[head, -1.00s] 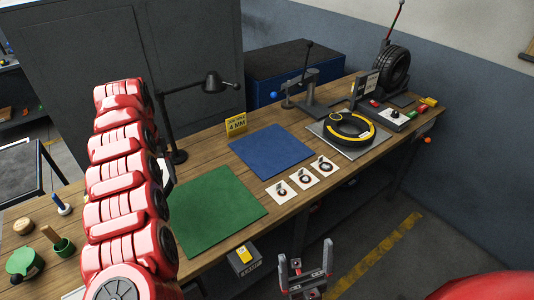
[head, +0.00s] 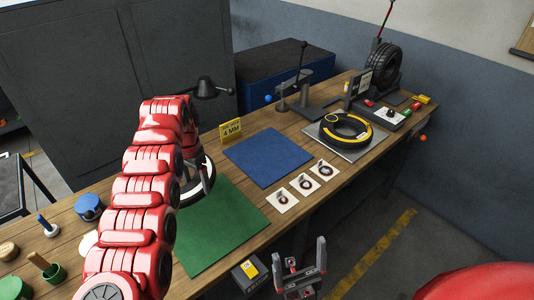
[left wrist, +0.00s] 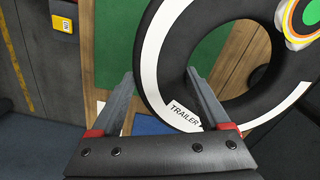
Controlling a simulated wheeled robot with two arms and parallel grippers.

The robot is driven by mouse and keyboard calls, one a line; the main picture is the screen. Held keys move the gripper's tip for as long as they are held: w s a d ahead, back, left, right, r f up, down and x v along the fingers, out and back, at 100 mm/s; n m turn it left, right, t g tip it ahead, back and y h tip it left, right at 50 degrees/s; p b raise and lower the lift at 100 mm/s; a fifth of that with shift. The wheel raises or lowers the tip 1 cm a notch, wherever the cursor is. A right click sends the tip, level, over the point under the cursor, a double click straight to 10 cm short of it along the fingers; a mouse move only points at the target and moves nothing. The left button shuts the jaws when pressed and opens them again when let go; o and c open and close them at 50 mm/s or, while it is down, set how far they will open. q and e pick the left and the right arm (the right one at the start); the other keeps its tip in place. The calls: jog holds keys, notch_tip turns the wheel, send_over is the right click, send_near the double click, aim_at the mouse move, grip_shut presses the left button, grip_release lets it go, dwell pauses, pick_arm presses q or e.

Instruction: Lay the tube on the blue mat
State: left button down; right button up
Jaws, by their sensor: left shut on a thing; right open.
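The tube is a black ring with a white band lettered TRAILER (left wrist: 161,92), large in the left wrist view. Its wall is between the fingers of my left gripper (left wrist: 162,76), which is shut on it. In the head view the tube (head: 208,183) shows partly behind my left arm, over the green mat's far edge; the left fingers are hidden there. The blue mat (head: 268,158) lies flat and bare, to the right of the tube. My right gripper (head: 302,262) is open and empty in front of the bench.
A green mat (head: 225,225) lies left of the blue mat. Three white cards (head: 304,184) with small parts lie along the front edge. A yellow sign (head: 231,131) and a black lamp (head: 206,88) stand behind. A yellow-banded ring (head: 346,131) lies on a grey plate to the right.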

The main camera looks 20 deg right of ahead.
aim_at(212, 180)
pick_arm(q)
jog(key=shift+d+f+m, duration=0.1)
jog(key=shift+d+m, duration=0.2)
jog(key=shift+d, duration=0.15)
jog(key=shift+w+d+f+m, duration=0.15)
jog(key=shift+d+f+m, duration=0.2)
jog(key=shift+d, duration=0.4)
jog(key=shift+d+m, duration=0.15)
jog(key=shift+m, duration=0.1)
jog(key=shift+d+f+m+p, duration=0.3)
jog(key=shift+d, duration=0.3)
jog(key=shift+d+f, duration=0.15)
jog(key=shift+d, duration=0.05)
jog(key=shift+w+d, duration=0.1)
jog(key=shift+d+f+m, duration=0.1)
jog(key=shift+m, duration=0.2)
